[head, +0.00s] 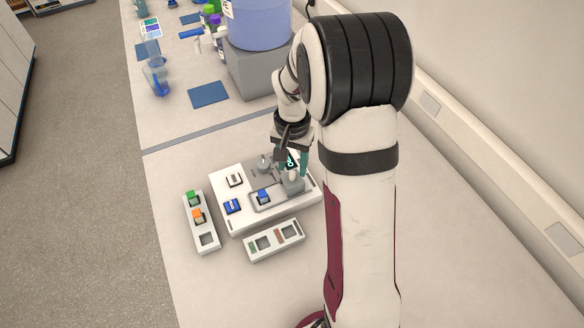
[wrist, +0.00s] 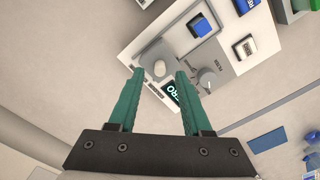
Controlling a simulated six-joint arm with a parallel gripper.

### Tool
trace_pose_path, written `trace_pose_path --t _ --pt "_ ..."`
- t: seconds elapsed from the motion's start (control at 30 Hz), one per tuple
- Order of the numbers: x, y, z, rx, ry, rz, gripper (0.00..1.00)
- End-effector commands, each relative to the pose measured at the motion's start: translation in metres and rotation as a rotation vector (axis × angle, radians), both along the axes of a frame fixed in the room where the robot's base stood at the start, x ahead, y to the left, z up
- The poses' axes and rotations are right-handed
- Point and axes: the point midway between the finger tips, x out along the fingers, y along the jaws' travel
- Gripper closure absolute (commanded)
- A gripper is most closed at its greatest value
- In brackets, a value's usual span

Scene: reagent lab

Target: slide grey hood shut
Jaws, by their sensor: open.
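The grey hood (head: 293,186) is a low grey block at the right end of the white instrument (head: 241,212), with a pale upright knob (head: 293,174) on top. Beside it, a blue-topped cuvette (head: 263,196) sits uncovered in the grey recessed part of the instrument. My gripper (head: 293,158) is over the back right of the instrument. In the wrist view its green fingers (wrist: 159,73) are open and the pale knob (wrist: 158,62) appears between their tips. I cannot tell whether the fingers touch it.
A dial (wrist: 208,79) and a lit display (wrist: 174,92) are close to the fingers. A narrow rack (head: 201,226) with green and orange pieces stands left, and another rack (head: 273,240) stands in front.

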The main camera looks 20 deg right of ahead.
Motion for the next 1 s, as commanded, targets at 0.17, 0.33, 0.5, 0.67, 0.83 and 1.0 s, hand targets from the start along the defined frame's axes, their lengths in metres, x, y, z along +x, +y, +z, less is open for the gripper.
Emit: trace_pose_path --t 0.17,0.33,0.5,0.67,0.83,1.0 --pt "0.0 0.0 -0.019 0.0 0.001 0.0 0.51" --pt "0.0 0.0 -0.022 0.0 0.0 0.0 0.51" --pt "0.0 0.0 -0.022 0.0 0.0 0.0 0.58" --pt "0.0 0.0 -0.021 0.0 0.0 0.0 0.87" --pt "0.0 0.0 -0.021 0.0 0.0 0.0 1.0" --pt "0.0 0.0 -0.021 0.0 0.0 0.0 1.0"
